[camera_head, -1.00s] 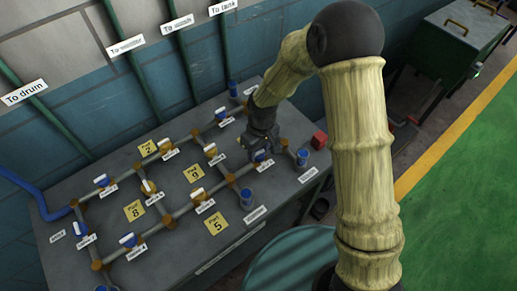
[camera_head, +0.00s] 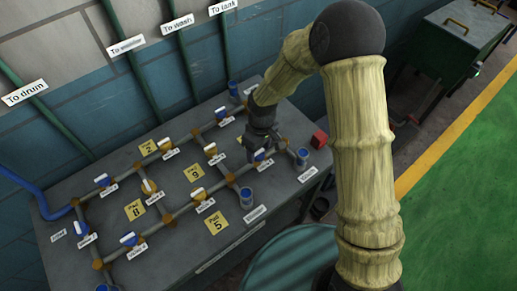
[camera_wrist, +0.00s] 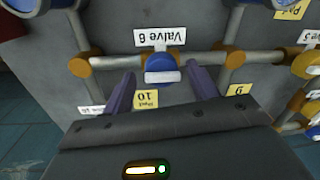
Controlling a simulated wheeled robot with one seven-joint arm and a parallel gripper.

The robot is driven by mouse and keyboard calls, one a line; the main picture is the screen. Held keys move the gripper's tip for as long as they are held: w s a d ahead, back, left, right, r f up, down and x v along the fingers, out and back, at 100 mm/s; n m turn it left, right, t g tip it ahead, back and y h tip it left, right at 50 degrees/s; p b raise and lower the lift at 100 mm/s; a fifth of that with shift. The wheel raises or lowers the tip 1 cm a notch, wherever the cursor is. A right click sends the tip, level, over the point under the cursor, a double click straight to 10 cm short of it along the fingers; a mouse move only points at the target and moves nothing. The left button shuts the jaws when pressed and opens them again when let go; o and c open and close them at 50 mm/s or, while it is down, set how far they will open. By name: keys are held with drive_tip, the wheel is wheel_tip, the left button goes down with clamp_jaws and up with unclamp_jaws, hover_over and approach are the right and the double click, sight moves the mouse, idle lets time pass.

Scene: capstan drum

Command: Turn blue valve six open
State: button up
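The blue valve six (camera_wrist: 159,63) is in the wrist view, on a grey pipe below an upside-down "Valve 6" label (camera_wrist: 161,37). Its white handle (camera_wrist: 162,77) lies roughly along the pipe. My gripper (camera_wrist: 163,73) is open, with one dark purple finger on each side of the valve. I see a gap between each finger and the handle; I cannot tell the height of the fingertips over it. In the head view, my gripper (camera_head: 261,146) is over the right part of the pipework and partly hides the valve.
The grey panel (camera_head: 170,260) carries several other valves with white handles, such as one at its left (camera_head: 86,229), and yellow labels (camera_head: 216,225). Blue-topped pipe stubs (camera_head: 246,197) stand near my gripper. A red block (camera_head: 319,139) is at the panel's right edge.

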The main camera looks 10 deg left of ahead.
wheel_tip(320, 180, up, 17)
drive_tip(key=w+b, duration=0.1)
drive_tip(key=shift+d+r, duration=0.15)
drive_tip(key=shift+d, duration=0.15)
idle(0.4)
idle(0.3)
drive_tip(key=s+d+f+m+t, duration=0.1)
drive_tip(key=d+m, duration=0.3)
drive_tip(key=d, duration=0.4)
drive_tip(key=s+d+f+m+t, duration=0.1)
drive_tip(key=s+d+m, duration=0.3)
drive_tip(key=d, duration=0.4)
drive_tip(key=s+d+f+m+t, duration=0.1)
drive_tip(key=s+d+m, duration=0.2)
drive_tip(key=d, duration=0.6)
drive_tip(key=shift+s+m, duration=0.25)
drive_tip(key=shift+m, duration=0.45)
drive_tip(key=shift+r, duration=0.1)
